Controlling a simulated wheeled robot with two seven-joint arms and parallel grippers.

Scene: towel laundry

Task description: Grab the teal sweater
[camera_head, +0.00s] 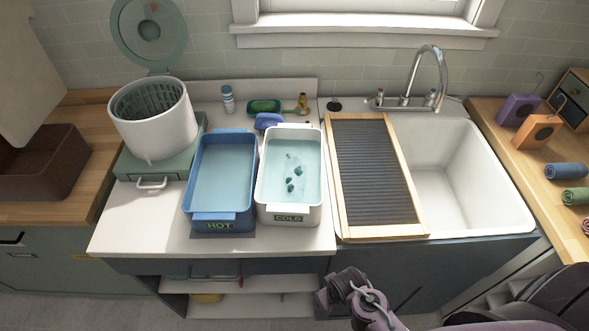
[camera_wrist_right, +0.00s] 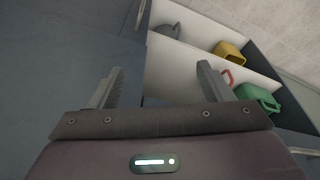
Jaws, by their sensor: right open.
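No whole sweater shows. Several small dark teal pieces (camera_head: 293,176) show in the water of the white COLD tub (camera_head: 290,218) in the head view; I cannot tell if they belong to a teal sweater. My right gripper (camera_head: 338,292) is low in front of the counter, below and in front of the tubs and well apart from them. In the right wrist view its two fingers (camera_wrist_right: 160,70) are spread with nothing between them. My left gripper is not in view.
The blue HOT tub (camera_head: 222,227) stands left of the COLD tub. A washboard (camera_head: 375,170) lies over the sink's left part. A white spinner (camera_head: 154,125) stands at left. Below the counter, an open shelf (camera_head: 265,307) holds a green container (camera_wrist_right: 258,98) and a yellow one (camera_wrist_right: 230,52).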

